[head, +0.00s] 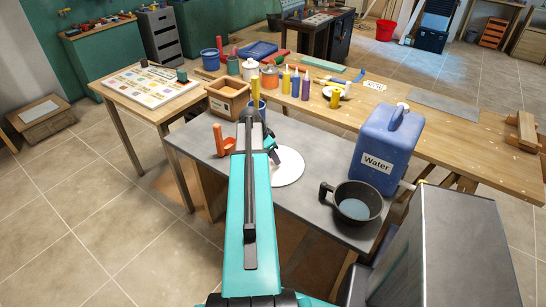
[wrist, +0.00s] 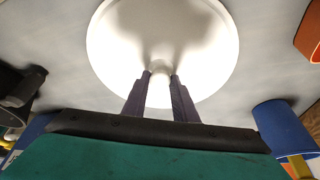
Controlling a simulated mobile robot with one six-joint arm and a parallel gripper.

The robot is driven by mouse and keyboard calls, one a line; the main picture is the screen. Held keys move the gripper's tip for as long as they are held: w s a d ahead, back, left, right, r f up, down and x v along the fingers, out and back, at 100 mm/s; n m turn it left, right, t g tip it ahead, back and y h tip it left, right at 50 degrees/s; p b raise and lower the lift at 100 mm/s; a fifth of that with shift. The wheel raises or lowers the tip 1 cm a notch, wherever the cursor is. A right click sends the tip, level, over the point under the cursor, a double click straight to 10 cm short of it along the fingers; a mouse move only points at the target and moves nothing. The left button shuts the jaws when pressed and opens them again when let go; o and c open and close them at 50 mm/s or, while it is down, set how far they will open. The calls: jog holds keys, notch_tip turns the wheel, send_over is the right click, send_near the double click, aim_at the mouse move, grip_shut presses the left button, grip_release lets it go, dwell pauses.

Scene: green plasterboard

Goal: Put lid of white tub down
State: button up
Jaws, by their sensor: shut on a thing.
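The lid of the white tub is a round white disc with a small knob, seen in the head view (head: 289,168) at the grey table top. It fills the upper middle of the wrist view (wrist: 160,35). My gripper (wrist: 161,84) is shut on the lid's knob, one dark finger on each side. In the head view my arm partly covers the gripper and the lid's left side. I cannot tell whether the lid touches the table or hangs just above it. A white tub (head: 249,70) stands at the back on the wooden bench.
A dark pan (head: 356,206) and a blue water canister (head: 388,140) stand to the right of the lid. Bare grey table (head: 310,196) lies between lid and pan.

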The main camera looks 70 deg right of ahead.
jog(key=shift+f, duration=0.2)
jog(key=o, duration=1.1)
jog(key=shift+c, duration=0.2)
jog(key=shift+r, duration=0.15)
jog(key=shift+r, duration=0.15)
jog(key=b+v, duration=0.2)
jog(key=v, duration=0.9)
jog(key=shift+w+a+r+b, duration=0.15)
jog(key=shift+w+r+b, duration=0.05)
jog(key=shift+r+b, duration=0.2)
